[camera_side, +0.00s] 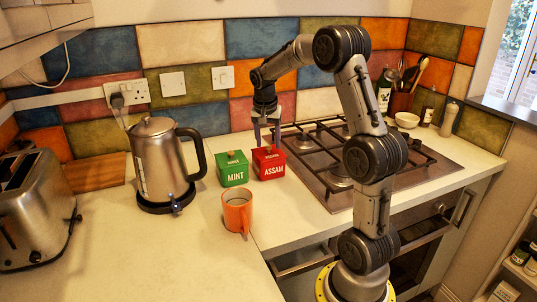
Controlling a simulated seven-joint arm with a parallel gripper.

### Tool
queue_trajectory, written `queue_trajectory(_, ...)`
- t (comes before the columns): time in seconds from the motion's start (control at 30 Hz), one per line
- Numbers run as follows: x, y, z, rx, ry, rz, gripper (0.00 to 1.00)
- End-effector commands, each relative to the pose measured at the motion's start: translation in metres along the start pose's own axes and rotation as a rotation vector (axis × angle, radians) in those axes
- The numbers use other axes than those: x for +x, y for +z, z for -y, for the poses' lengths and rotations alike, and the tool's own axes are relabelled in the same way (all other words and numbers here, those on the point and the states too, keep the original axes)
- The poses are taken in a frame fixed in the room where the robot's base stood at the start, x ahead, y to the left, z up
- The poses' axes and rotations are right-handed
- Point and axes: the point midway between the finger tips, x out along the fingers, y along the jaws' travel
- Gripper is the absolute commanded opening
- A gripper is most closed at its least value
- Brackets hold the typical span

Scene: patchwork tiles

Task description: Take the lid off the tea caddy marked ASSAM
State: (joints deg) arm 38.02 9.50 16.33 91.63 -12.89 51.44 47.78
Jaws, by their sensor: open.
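The red tea caddy marked ASSAM (270,168) stands upright on the white worktop, left of the hob. Its red lid (268,153) sits on top, with a small knob in the middle. My gripper (267,139) points down just above the lid, with its fingers apart around or close to the knob. I cannot tell whether they touch it. A green caddy marked MINT (234,174), with its lid on and a small knob, stands close to the left of the red one.
An orange mug (237,212) stands in front of the caddies. A steel kettle (160,165) is to the left, and a toaster (35,210) at the far left. The gas hob (335,185) lies right of the caddies. The front left worktop (150,255) is clear.

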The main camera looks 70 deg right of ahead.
Motion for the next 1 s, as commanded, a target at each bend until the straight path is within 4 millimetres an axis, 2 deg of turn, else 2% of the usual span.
queue_trajectory(0.13, 0.0118, -0.0001, 0.0000, 0.000, -0.001, 0.000, 0.60)
queue_trajectory(0.37, 0.0128, 0.0000, 0.0002, 0.000, -0.001, 0.000, 0.60)
queue_trajectory(0.7, 0.0124, 0.0000, 0.0002, 0.000, -0.001, -0.001, 0.00)
queue_trajectory(1.0, 0.0121, -0.0001, 0.0004, 0.000, -0.002, -0.001, 0.00)
